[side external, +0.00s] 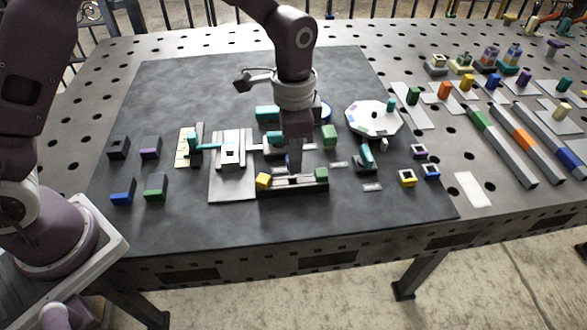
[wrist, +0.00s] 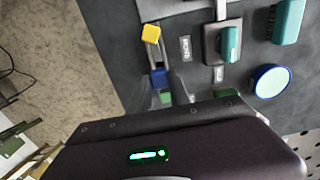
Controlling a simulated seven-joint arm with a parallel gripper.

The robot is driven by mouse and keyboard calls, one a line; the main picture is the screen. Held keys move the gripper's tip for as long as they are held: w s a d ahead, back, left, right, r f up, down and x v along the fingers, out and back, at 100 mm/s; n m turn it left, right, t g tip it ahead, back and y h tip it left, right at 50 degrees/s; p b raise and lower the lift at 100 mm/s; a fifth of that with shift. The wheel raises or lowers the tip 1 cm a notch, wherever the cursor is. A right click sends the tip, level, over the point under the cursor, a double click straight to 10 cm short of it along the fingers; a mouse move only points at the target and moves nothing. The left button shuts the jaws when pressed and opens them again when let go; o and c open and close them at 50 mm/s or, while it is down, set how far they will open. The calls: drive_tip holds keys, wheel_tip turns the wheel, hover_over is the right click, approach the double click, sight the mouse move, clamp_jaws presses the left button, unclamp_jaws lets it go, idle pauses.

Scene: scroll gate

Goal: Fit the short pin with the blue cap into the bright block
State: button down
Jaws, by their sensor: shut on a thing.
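My gripper (side external: 294,168) points down over a dark rack (side external: 293,188) near the front of the mat. In the wrist view its fingertips (wrist: 172,86) are at a blue cap (wrist: 158,77), and it appears shut on the blue-capped pin. The pin's shaft is hidden, and in the side view my gripper hides the cap. A yellow cap (side external: 263,180) and a green cap (side external: 321,174) are at either end of the rack. A pale block (side external: 231,150) with a dark opening, apparently the bright block, stands on a light grey plate (side external: 231,190) left of the rack.
A teal-handled fixture (side external: 367,157) and a white polygonal turntable (side external: 373,118) stand to the right. Small blocks, including a blue one (side external: 123,192), are at the left. Square rings (side external: 408,178) lie at the right. The mat's front strip (side external: 350,215) is clear.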

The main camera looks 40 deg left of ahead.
drive_tip(key=r, duration=0.5)
drive_tip(key=shift+a, duration=0.4)
drive_tip(key=shift+s+a+f+n, duration=0.4)
drive_tip(key=shift+a+f+n, duration=0.55)
drive_tip(key=shift+a, duration=1.55)
drive_tip(key=shift+s+a+f+n, duration=0.45)
drive_tip(key=shift+a+f+n, duration=0.5)
drive_tip(key=shift+a, duration=1.6)
drive_tip(key=shift+s+a+f+n, duration=0.4)
drive_tip(key=shift+a+f+n, duration=0.55)
drive_tip(key=shift+a, duration=1.55)
drive_tip(key=shift+f, duration=1.7)
drive_tip(key=c, duration=0.7)
unclamp_jaws()
drive_tip(key=shift+o, duration=0.2)
